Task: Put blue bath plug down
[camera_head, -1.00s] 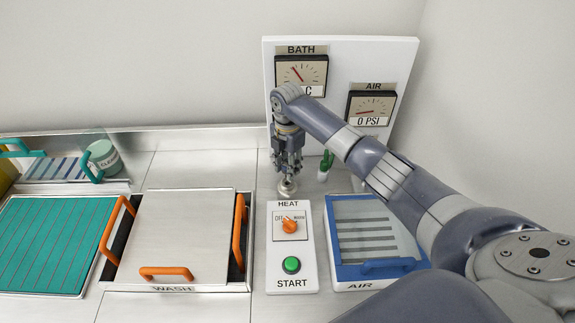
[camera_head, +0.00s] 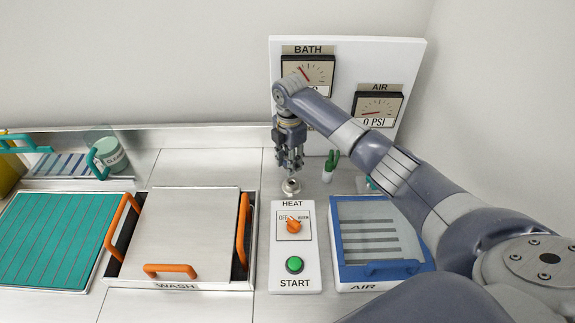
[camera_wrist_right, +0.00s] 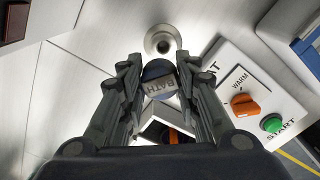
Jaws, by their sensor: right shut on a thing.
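My right gripper (camera_head: 290,170) points down just behind and above a round metal drain fitting (camera_head: 291,187). In the right wrist view it is shut on the blue bath plug (camera_wrist_right: 158,84), a round blue piece with a "BATH" label held between the fingertips. The drain fitting also shows in the wrist view (camera_wrist_right: 162,42), with a dark open hole, just beyond the plug and apart from it in the picture. In the head view the plug is too small to make out between the fingers. My left gripper is not in view.
The HEAT/START panel (camera_head: 296,258) with an orange knob and green button lies in front of the fitting. The blue-framed AIR tray (camera_head: 343,250) is at right, the WASH lid (camera_head: 185,225) at left. A gauge board (camera_head: 418,60) stands behind.

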